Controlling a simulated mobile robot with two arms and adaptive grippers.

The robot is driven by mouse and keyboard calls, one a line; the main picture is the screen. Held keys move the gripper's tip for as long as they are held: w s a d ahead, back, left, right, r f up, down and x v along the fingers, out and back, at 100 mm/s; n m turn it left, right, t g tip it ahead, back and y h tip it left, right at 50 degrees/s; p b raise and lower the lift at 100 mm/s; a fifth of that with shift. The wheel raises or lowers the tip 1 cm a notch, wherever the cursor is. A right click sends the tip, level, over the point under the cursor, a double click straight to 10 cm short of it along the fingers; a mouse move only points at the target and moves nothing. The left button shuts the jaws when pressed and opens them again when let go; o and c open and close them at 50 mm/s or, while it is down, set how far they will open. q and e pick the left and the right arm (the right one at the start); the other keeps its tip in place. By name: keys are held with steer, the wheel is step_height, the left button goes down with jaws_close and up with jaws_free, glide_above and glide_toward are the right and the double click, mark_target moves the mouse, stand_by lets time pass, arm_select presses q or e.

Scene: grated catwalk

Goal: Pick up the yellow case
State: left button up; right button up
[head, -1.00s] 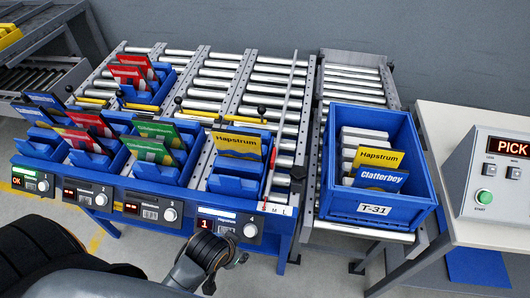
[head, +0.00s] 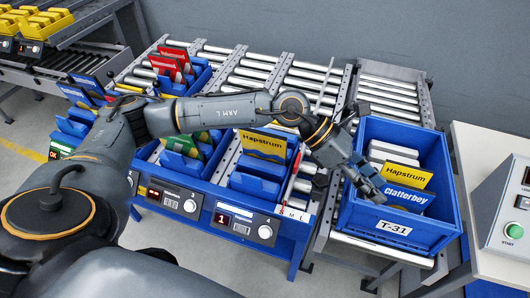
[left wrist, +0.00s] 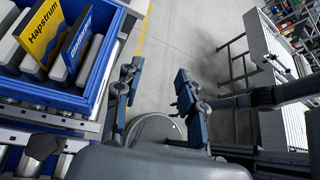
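A yellow case labelled Hapstrum (head: 406,174) stands in the blue tote T-31 (head: 385,231), behind a blue Clatterboy case (head: 405,198). It also shows in the left wrist view (left wrist: 43,32) at the upper left. Another yellow Hapstrum case (head: 263,145) stands in a blue bin on the roller rack, partly behind my left arm. My left gripper (head: 368,182) is over the tote's left rim, left of the yellow case and apart from it. In the left wrist view its fingers (left wrist: 157,95) are spread, with bare floor between them. My right gripper is not in view.
Pale cases (head: 393,153) stand behind the yellow one in the tote. A control box (head: 508,215) with a green button is on a white table at the right. Rollers (head: 388,88) lie behind the tote. Red and green cases fill bins at the left.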

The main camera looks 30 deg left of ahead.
arm_select(q)
steer(key=w+a+f+m+y, duration=0.15)
steer(key=a+y, duration=0.25)
steer(key=a, duration=0.4)
steer(key=w+a+f+y, duration=0.2)
steer(key=w+a+y, duration=0.1)
steer(key=a, duration=0.5)
steer(key=r+t+y, duration=0.1)
steer(key=r+y, duration=0.1)
steer(key=y, duration=0.3)
glide_above(265, 149)
steer(key=s, duration=0.1)
steer(key=shift+a+f, duration=0.2)
steer(key=f, duration=0.2)
steer(key=f+p, duration=0.1)
steer(key=f, duration=0.1)
steer(key=w+f+p, duration=0.1)
steer(key=f, duration=0.2)
steer(key=shift+f, duration=0.4)
steer(key=shift+w+f+p, duration=0.1)
steer(key=shift+f+p, duration=0.35)
steer(key=f, duration=0.2)
steer(key=f+p, duration=0.1)
steer(key=shift+w+f+p, duration=0.2)
steer(key=shift+f+p, duration=0.1)
steer(key=shift+f, duration=0.05)
steer(key=shift+w+a+f, duration=0.1)
steer(key=shift+f, duration=0.3)
jaws_close()
